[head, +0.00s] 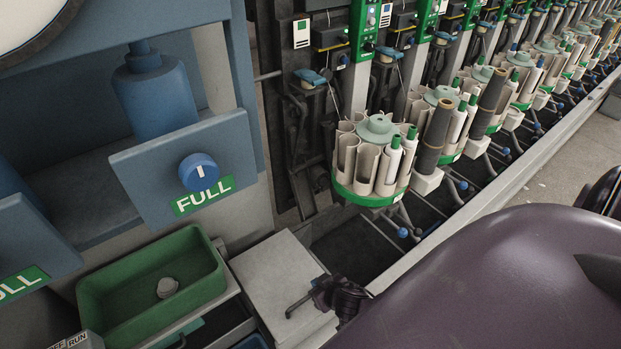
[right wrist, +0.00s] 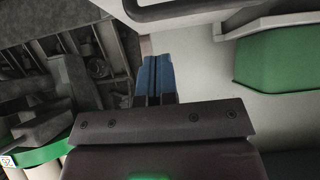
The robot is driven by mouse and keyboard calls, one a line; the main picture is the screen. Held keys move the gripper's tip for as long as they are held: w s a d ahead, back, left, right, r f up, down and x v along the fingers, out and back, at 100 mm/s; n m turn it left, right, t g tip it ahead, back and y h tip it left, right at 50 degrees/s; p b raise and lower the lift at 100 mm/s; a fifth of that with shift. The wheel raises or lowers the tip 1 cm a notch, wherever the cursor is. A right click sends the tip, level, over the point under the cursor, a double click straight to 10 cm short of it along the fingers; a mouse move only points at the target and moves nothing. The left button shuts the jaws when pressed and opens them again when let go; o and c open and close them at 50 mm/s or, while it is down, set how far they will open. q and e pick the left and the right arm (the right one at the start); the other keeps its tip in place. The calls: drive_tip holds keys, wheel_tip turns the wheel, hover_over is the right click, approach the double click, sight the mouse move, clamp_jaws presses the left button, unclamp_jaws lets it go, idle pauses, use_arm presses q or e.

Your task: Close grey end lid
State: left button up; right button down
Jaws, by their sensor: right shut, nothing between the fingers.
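A pale grey box-like cover (head: 272,268) with a flat top stands at the near end of the machine, right of the green tray. I take it for the grey end lid; I cannot tell how far it is open. My right gripper (head: 326,294) is dark and small at the cover's right edge, partly hidden by the large purple shape in front. In the right wrist view the blue fingers of my right gripper (right wrist: 155,68) are together and empty, beside a pale grey surface (right wrist: 200,70). Contact cannot be told. My left gripper is not in view.
The green tray (head: 100,300) holds a small grey piece. Blue panels with a "FULL" knob (head: 198,173) stick out at the left. A round magazine with a green rim (head: 365,198) stands behind, with a row of similar units running right. A rail edge (head: 460,215) runs alongside.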

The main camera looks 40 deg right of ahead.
drive_tip(key=f+b, duration=0.1)
drive_tip(key=s+f, duration=0.1)
drive_tip(key=f, duration=0.1)
drive_tip(key=shift+s+f+b, duration=0.1)
drive_tip(key=shift+b, duration=0.25)
drive_tip(key=shift+f+b, duration=0.4)
drive_tip(key=shift+f, duration=0.15)
